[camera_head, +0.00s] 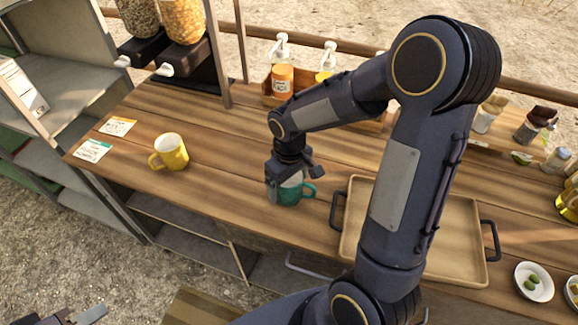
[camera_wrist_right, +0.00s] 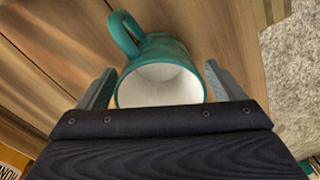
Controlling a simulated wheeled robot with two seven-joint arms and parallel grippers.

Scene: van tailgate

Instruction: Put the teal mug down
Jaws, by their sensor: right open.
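The teal mug (camera_head: 290,191) stands on the wooden counter, just left of the tray, with its handle to the right; my right gripper hides part of it. In the right wrist view the mug (camera_wrist_right: 162,80) shows its white inside and its handle at the upper left. My right gripper (camera_head: 290,186) is over the mug. Its two fingers (camera_wrist_right: 158,88) are open on either side of the mug, with a gap visible at least on the right. A part of my left gripper (camera_head: 85,315) shows at the bottom left edge; its fingers are mostly cut off.
A yellow mug (camera_head: 170,153) stands to the left, near two small cards (camera_head: 92,150). A tan tray (camera_head: 462,240) with dark handles lies to the right, partly behind my arm. Bottles stand at the back. The counter between the two mugs is clear.

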